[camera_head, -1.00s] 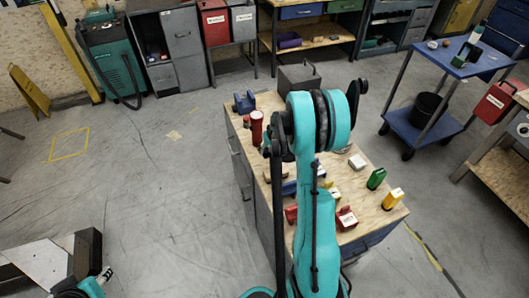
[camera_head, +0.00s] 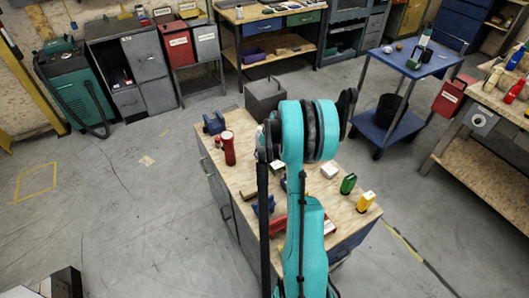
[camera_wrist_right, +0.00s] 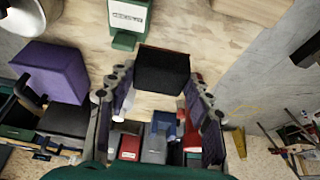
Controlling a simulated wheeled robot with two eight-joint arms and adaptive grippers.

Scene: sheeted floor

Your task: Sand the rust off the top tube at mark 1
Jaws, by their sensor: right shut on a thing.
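In the right wrist view, my right gripper (camera_wrist_right: 161,97) is shut on a black block (camera_wrist_right: 162,70), with one finger on each side of it. In the head view, my teal right arm rises in front of the workbench (camera_head: 240,176) and hides much of its top. The right gripper and the block cannot be made out in the head view. I cannot find a tube with a mark 1 or any rust in these frames. My left gripper is not in view.
A red canister (camera_head: 228,148), a green item (camera_head: 348,184) and a yellow item (camera_head: 366,202) stand on the workbench. A blue cart (camera_head: 420,62) with a black bucket (camera_head: 391,111) stands to the right. Grey cabinets (camera_head: 130,65) line the back.

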